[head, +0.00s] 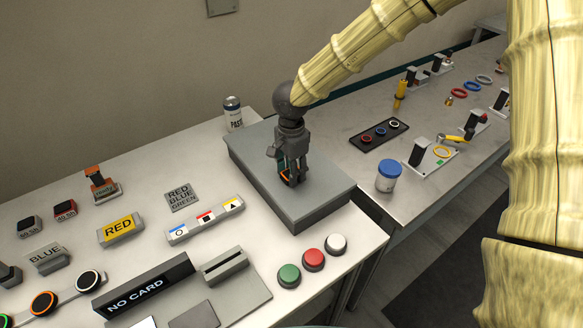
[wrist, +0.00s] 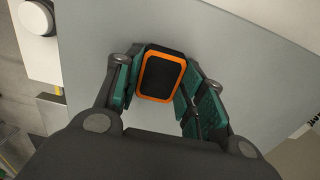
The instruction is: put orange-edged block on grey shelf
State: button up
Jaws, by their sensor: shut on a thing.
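The orange-edged block (wrist: 161,75) is dark with an orange rim and sits between my gripper's fingers in the wrist view. My gripper (head: 290,176) is shut on it, pointing down over the grey shelf (head: 310,207), a low flat slab on the white table. In the head view the fingers mostly hide the block; only a bit of orange shows. The shelf surface (wrist: 235,65) fills much of the wrist view behind the block. I cannot tell whether the block touches the shelf.
Green (head: 289,275), red (head: 313,259) and white (head: 337,244) buttons stand in front of the shelf. A PASS canister (head: 233,113) stands by its back left corner. A blue-lidded jar (head: 388,176) is on the right table. The shelf top around my gripper is clear.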

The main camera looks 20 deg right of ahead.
jog(key=shift+s+d, duration=0.1)
jog(key=o, duration=1)
jog(key=shift+f, duration=0.1)
notch_tip(320, 180, up, 12)
jog(key=b, duration=0.2)
dwell(0.4)
